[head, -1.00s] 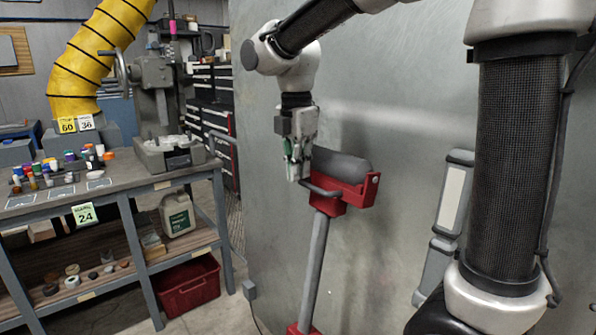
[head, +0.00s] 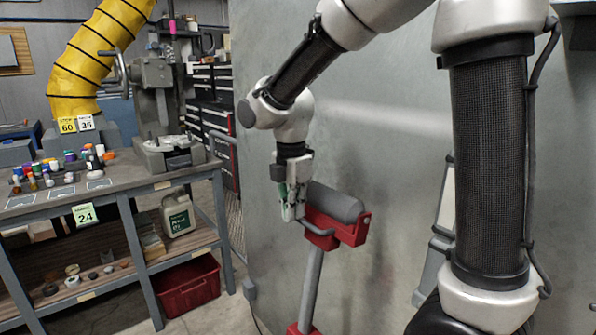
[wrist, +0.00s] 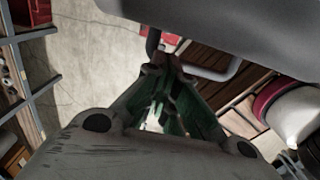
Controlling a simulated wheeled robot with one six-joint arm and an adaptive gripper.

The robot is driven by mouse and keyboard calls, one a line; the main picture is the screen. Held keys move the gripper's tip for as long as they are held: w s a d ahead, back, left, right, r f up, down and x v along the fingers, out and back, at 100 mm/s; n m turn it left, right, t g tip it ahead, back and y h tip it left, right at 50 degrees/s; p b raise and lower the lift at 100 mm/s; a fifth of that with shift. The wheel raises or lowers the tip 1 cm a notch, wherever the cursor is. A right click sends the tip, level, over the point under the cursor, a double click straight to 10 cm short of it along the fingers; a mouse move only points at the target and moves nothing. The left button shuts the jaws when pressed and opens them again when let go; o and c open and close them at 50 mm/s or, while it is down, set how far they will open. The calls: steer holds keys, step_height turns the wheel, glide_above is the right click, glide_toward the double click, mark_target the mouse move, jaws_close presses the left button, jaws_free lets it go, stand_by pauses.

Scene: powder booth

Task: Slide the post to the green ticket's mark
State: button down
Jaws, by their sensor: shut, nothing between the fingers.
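The post (head: 313,280) is a grey upright with a red bracket (head: 350,232) and a dark grey roller (head: 336,201) on top. A bent grey bar (head: 318,229) sticks out of the bracket's front; it also shows in the wrist view (wrist: 228,71). My gripper (head: 290,217) points down just left of the bracket, beside the bar's left end. Its fingers are shut with nothing held; in the wrist view the fingertips (wrist: 163,62) are close to the bar, contact unclear. The green ticket (head: 84,215) reading 24 hangs on the bench front. No marks are readable on the post.
A yellow ticket (head: 67,125) reads 60 and a white one (head: 86,122) reads 36. The bench (head: 130,180) at left holds small bottles and a machine. A red bin (head: 188,287) sits below. A grey panel (head: 400,130) stands behind the post.

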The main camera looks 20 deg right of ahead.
mark_target(319, 237)
step_height(319, 237, down, 8)
steer(key=a, duration=0.1)
steer(key=shift+s+a+f, duration=0.15)
steer(key=shift+s+f, duration=0.1)
